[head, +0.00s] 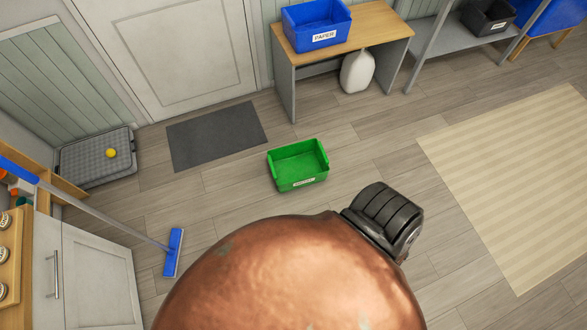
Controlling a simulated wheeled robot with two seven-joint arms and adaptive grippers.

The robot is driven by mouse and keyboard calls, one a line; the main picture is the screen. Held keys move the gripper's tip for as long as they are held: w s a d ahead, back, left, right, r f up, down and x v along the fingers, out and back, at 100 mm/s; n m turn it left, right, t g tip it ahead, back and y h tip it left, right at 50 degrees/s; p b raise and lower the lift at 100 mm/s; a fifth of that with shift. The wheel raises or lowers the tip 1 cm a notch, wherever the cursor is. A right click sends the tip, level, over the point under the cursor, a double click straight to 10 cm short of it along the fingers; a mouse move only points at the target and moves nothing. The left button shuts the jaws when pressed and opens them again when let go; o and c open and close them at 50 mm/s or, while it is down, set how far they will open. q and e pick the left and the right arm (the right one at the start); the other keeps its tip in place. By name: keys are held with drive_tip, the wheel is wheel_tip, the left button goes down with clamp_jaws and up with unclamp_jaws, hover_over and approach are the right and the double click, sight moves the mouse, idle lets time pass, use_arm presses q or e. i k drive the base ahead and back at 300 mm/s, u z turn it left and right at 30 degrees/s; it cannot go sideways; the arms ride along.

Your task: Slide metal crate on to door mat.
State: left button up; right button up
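The dark grey door mat (217,134) lies flat on the floor in front of the white door. A green open crate (298,165) stands upright on the floor to the right of the mat and a little nearer to me. It is apart from the mat, with bare floor between them. It looks empty, and the small label on its front is too small to read. I cannot tell whether it is metal. Neither of my grippers is in view.
A desk (342,40) holds a blue PAPER bin (317,24), with a white jug (357,72) below. A blue-headed broom (174,252) leans nearby. A beige rug (520,180) lies right. The lower-centre floor is hidden.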

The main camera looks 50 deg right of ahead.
sight(300, 164)
drive_tip(key=z, duration=0.4)
drive_tip(key=i, duration=0.85)
drive_tip(key=z, duration=0.6)
